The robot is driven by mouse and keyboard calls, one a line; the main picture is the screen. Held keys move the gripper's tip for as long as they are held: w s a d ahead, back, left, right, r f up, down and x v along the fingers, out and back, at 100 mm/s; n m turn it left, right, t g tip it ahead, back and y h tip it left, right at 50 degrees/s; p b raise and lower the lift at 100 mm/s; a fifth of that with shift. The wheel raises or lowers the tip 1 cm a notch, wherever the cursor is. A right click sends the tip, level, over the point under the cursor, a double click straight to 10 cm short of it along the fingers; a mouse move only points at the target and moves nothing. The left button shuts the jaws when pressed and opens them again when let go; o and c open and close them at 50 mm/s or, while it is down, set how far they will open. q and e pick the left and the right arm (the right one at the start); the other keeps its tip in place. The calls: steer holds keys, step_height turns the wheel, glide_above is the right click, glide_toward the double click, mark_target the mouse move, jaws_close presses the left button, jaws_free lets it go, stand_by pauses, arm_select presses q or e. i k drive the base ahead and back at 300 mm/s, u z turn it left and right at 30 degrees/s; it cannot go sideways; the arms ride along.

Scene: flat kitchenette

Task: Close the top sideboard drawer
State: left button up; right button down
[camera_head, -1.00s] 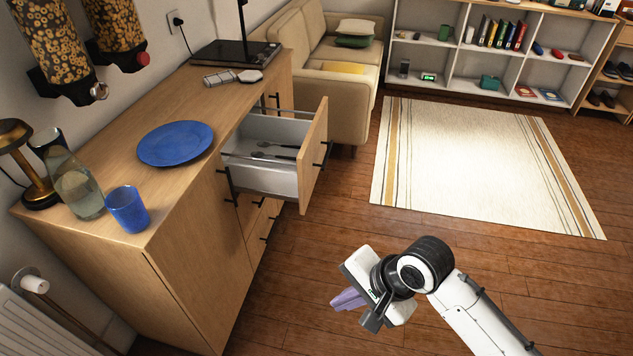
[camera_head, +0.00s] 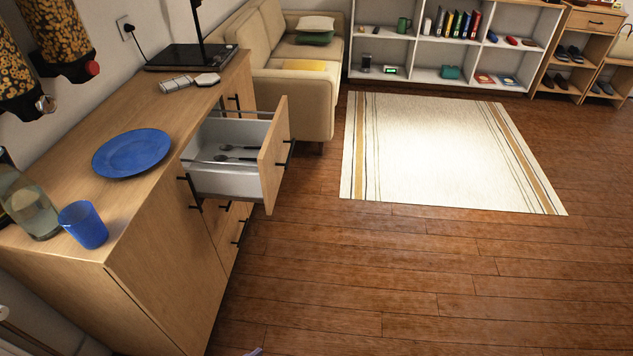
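The top sideboard drawer (camera_head: 236,158) is pulled out from the wooden sideboard (camera_head: 165,225). Its wooden front (camera_head: 274,158) stands well clear of the cabinet, with a dark handle on its outer face. Dark cutlery (camera_head: 236,153) lies inside the drawer. Only a small purple tip of my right gripper (camera_head: 255,352) shows at the bottom edge, well below and apart from the drawer; its opening is hidden. My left gripper is not in view.
On the sideboard top are a blue plate (camera_head: 132,153), a blue cup (camera_head: 83,224), a glass bottle (camera_head: 30,208) and a black turntable-like device (camera_head: 190,57). A beige sofa (camera_head: 300,95) stands behind the drawer. The wooden floor (camera_head: 400,270) at right is clear.

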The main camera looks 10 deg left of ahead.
mark_target(259, 181)
steer(key=z, duration=0.05)
steer(key=i, duration=0.95)
steer(key=u, duration=1.45)
